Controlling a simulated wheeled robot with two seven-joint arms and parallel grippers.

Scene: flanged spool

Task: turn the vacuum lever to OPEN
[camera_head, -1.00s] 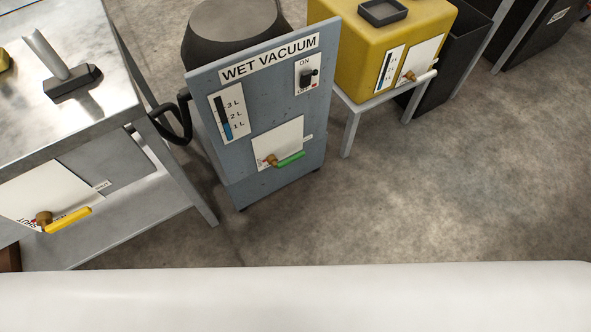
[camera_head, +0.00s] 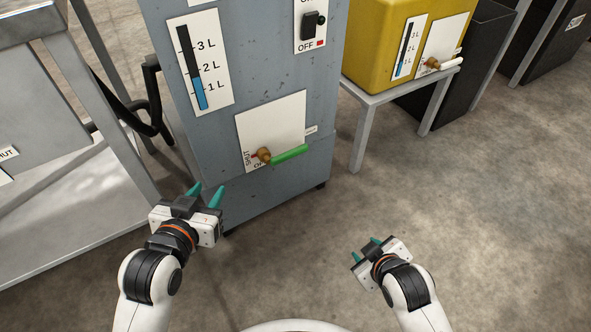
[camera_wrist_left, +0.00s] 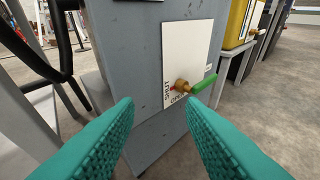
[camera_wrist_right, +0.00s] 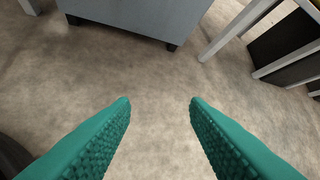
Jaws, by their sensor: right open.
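The vacuum lever (camera_head: 290,153) is a green handle on a brass pivot (camera_head: 263,155), low on the blue-grey vacuum's white plate (camera_head: 275,120). It points right and slightly up in the head view. SHUT is printed left of the pivot; a partly covered label starting with O is below it. The lever (camera_wrist_left: 206,83) also shows in the left wrist view, beyond the fingertips and right of centre. My left gripper (camera_head: 205,192) is open and empty, left of and below the lever, not touching it. My right gripper (camera_head: 367,248) is open and empty over the floor, right of and below the lever.
A metal table (camera_head: 105,232) stands close on the left, with a black hose (camera_head: 152,100) between it and the vacuum. A yellow tank (camera_head: 385,40) with a white-handled valve (camera_head: 445,65) sits on a stand at right. The floor (camera_head: 470,210) at right is clear.

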